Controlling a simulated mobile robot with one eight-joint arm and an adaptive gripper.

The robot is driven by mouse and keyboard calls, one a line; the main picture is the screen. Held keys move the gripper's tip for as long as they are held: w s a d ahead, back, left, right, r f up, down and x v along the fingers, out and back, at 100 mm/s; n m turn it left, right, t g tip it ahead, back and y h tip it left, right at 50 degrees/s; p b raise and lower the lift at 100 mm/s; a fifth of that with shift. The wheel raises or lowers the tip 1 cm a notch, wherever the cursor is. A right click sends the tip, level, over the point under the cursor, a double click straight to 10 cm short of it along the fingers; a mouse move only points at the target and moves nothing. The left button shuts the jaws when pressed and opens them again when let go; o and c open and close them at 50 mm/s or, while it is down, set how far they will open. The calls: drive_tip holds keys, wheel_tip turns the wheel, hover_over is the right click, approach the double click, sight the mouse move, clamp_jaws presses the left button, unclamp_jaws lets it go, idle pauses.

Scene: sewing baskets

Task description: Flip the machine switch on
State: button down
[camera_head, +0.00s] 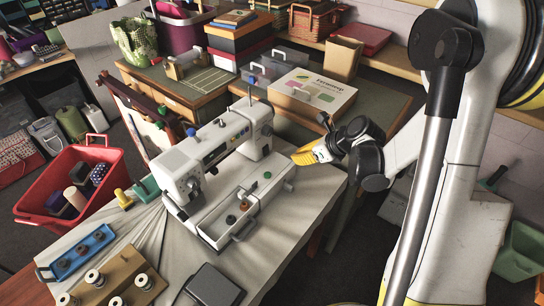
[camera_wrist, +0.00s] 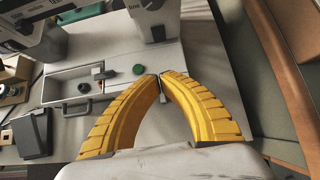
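A white sewing machine (camera_head: 215,150) stands on the cloth-covered table. A light grey panel (camera_head: 262,202) lies along its front. It carries a green round button (camera_head: 267,175) and small dark knobs (camera_head: 231,219). In the wrist view the green button (camera_wrist: 139,69) is just left of my fingertips, with a dark knob (camera_wrist: 84,88) farther left. I cannot tell which of these is the switch. My gripper (camera_head: 296,157) has yellow fingers and is near the panel's right end. In the wrist view its fingertips (camera_wrist: 160,76) meet, with nothing clearly held between them. Contact with the panel is unclear.
A dark flat pedal-like block (camera_head: 213,287), a tray of spools (camera_head: 115,281) and a blue tray (camera_head: 76,252) are on the table's front left. A red basket (camera_head: 70,187) is at left. A box (camera_head: 312,93) is on the bench behind. The table's right edge is near my gripper.

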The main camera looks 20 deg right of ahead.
drive_tip(key=shift+f, duration=0.1)
drive_tip(key=b, duration=0.4)
approach(265, 159)
wheel_tip(265, 159, down, 5)
drive_tip(key=shift+w+a+r, duration=0.1)
drive_tip(key=shift+w+r, duration=0.05)
drive_tip(key=shift+r, duration=0.05)
drive_tip(key=shift+w+a+b, duration=0.4)
drive_tip(key=shift+w+a, duration=0.35)
drive_tip(key=shift+w, duration=0.2)
drive_tip(key=shift+w+a+r, duration=0.1)
drive_tip(key=shift+w+a, duration=0.2)
drive_tip(key=shift+w, duration=0.25)
drive_tip(key=shift+w+a+f+b, duration=0.3)
drive_tip(key=shift+w+f+b, duration=0.05)
drive_tip(key=shift+b, duration=0.3)
drive_tip(key=shift+r, duration=0.2)
